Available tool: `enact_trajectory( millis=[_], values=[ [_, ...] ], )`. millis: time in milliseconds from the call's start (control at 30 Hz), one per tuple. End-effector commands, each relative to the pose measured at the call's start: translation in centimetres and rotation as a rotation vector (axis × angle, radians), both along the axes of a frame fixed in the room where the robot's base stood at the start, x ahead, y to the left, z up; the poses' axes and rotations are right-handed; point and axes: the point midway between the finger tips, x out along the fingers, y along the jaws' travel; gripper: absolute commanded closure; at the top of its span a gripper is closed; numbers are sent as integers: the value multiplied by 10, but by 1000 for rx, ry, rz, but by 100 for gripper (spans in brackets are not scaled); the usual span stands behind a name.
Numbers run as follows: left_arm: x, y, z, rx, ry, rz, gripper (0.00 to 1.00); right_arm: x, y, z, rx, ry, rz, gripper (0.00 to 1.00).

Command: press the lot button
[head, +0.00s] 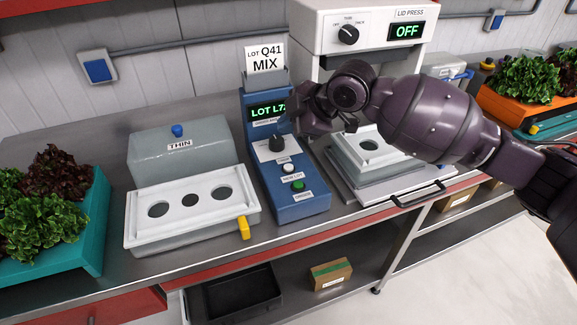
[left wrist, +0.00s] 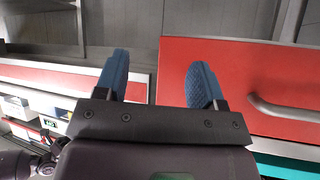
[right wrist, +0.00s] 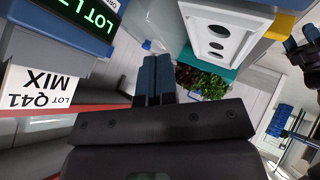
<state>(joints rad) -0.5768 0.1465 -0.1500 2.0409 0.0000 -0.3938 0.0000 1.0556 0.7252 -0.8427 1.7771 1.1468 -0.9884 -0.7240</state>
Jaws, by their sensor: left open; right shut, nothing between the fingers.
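A blue control box (head: 290,205) stands on the counter. Its green display (head: 266,111) reads LOT L7, with the rest hidden by my right arm. A black knob (head: 277,144), a white button (head: 288,168) and a green button (head: 298,185) sit below it; their small labels are hard to read. My right gripper (right wrist: 154,78) is shut and empty, its blue fingers together; in the head view it is beside the display, above and right of the knob, apart from both buttons. My left gripper (left wrist: 160,82) is open and empty before a red drawer front, outside the head view.
A white lid with holes (head: 130,220) and a grey THIN box (head: 180,155) stand left of the control box. The lid press (head: 340,45), showing OFF, stands right. A teal lettuce tray (head: 92,235) is far left. A Q41 MIX card (head: 265,58) tops the control box.

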Motion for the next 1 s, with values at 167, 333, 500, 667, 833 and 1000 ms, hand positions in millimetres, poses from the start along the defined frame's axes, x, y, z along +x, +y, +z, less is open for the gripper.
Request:
enact_trajectory(
  millis=[167,333,500,667,833,1000],
  values=[
    [-4,-1,-13,-1,19,-1,37,0,0,-20,0,6,-1,100],
    [-2,-2,-20,-1,27,-5,37,0,0,-41,-1,9,0,100],
    [4,-5,-25,-3,22,-11,37,0,0,-62,0,9,-1,100],
    [6,-5,-22,-2,14,-14,37,1,0,-74,1,3,-2,100],
    [5,-4,-24,1,19,-16,37,0,0,-82,0,1,-1,100],
    [4,-4,-24,4,21,-19,37,0,0,-83,0,0,0,100]
  ],
)
